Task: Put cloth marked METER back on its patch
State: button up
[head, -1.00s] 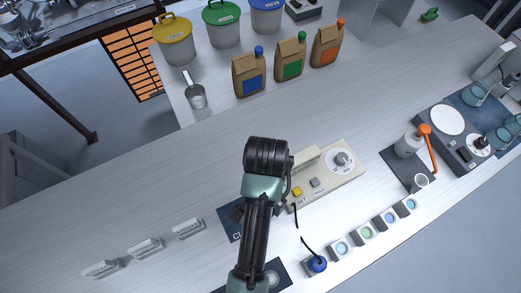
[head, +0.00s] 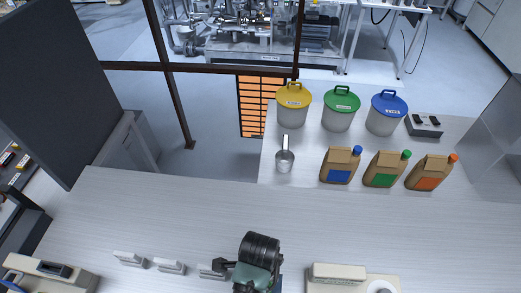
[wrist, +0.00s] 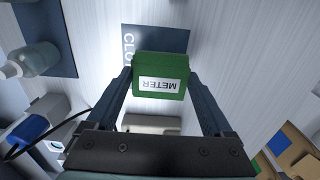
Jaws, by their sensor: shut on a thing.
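The green cloth marked METER (wrist: 160,75) is a folded block with a white label, upside down in the wrist view. My gripper (wrist: 161,88) is shut on it, with one dark finger on each side. The dark blue patch (wrist: 172,38), with the letters "CLO" showing, lies on the bench just beyond the cloth. The cloth overlaps the patch's near edge in the picture; I cannot tell whether it touches. In the head view my arm stands at the bottom edge and hides the cloth and most of the patch.
White label stands (head: 169,266) are left of my arm, and a beige device (head: 338,274) is to its right. Brown jugs (head: 384,170), lidded buckets (head: 341,110) and a metal scoop (head: 285,160) stand farther back. A bottle (wrist: 36,60) shows at the wrist view's left. The bench's middle is clear.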

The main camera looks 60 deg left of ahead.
jog(key=shift+f, duration=1.75)
jog(key=shift+f, duration=0.2)
jog(key=o, duration=1.1)
jog(key=shift+c, duration=0.2)
jog(key=shift+r, duration=0.1)
notch_tip(320, 180, up, 12)
jog(key=shift+r, duration=0.15)
